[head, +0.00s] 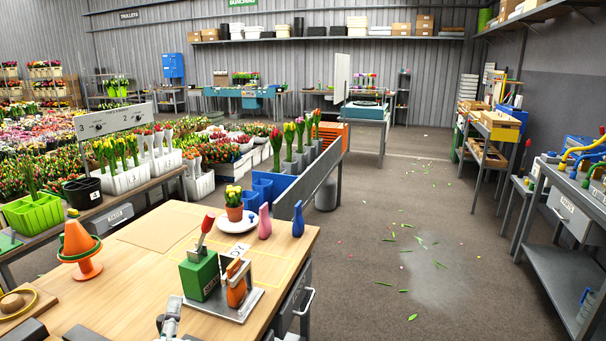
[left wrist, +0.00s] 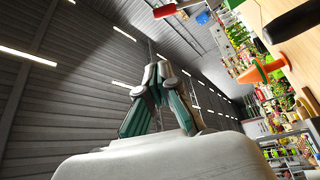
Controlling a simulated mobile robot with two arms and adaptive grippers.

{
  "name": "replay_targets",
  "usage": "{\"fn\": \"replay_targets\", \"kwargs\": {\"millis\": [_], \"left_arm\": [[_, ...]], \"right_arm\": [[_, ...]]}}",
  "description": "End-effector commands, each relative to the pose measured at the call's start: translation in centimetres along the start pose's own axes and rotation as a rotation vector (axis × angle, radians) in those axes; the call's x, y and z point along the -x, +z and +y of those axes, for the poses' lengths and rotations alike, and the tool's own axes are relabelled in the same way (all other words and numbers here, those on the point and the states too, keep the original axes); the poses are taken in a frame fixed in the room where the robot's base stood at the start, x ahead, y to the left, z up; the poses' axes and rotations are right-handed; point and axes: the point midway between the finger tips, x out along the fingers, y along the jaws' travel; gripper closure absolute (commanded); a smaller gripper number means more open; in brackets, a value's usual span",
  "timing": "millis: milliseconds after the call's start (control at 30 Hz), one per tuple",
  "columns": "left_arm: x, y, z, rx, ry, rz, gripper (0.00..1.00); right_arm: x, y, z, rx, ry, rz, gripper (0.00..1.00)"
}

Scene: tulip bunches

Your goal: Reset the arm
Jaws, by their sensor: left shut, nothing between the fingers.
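My left gripper (head: 171,310) shows at the bottom edge of the head view, low over the front of the wooden table (head: 130,300). In the left wrist view its fingers (left wrist: 160,68) meet at the tips, with nothing between them. That view is rolled, with the roof filling the left and middle and the table at the upper right. My right gripper is not in view.
On the table stand an orange cone (head: 78,245), a green block (head: 199,275) with a red-handled tool, a metal stand (head: 246,303), a potted tulip (head: 234,205) on a plate, a pink vase (head: 265,222) and a blue vase (head: 298,220).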

Motion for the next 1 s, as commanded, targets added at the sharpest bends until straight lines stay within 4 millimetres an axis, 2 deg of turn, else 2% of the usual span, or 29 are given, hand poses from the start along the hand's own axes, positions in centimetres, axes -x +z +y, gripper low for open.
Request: {"fn": "replay_targets", "kwargs": {"millis": [267,467,567,667,800,1000], "left_arm": [[2.1,1.6,-3.0,-0.15,-0.135,-0.112,1.0],[5.0,3.3,-6.1,-0.312,-0.266,-0.254,1.0],[7.5,4.3,-8.1,-0.425,-0.348,-0.367,1.0],[10.8,5.4,-10.2,-0.554,-0.43,-0.511,1.0],[16.5,6.5,-12.8,-0.739,-0.526,-0.754,1.0],[23.8,6.9,-14.8,-0.933,-0.593,-1.074,1.0]], "right_arm": [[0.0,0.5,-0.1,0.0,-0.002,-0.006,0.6],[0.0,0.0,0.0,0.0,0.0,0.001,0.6],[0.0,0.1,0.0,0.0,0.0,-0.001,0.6],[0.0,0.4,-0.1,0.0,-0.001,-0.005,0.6],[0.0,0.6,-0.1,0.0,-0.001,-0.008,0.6],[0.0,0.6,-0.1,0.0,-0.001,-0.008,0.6]]}}
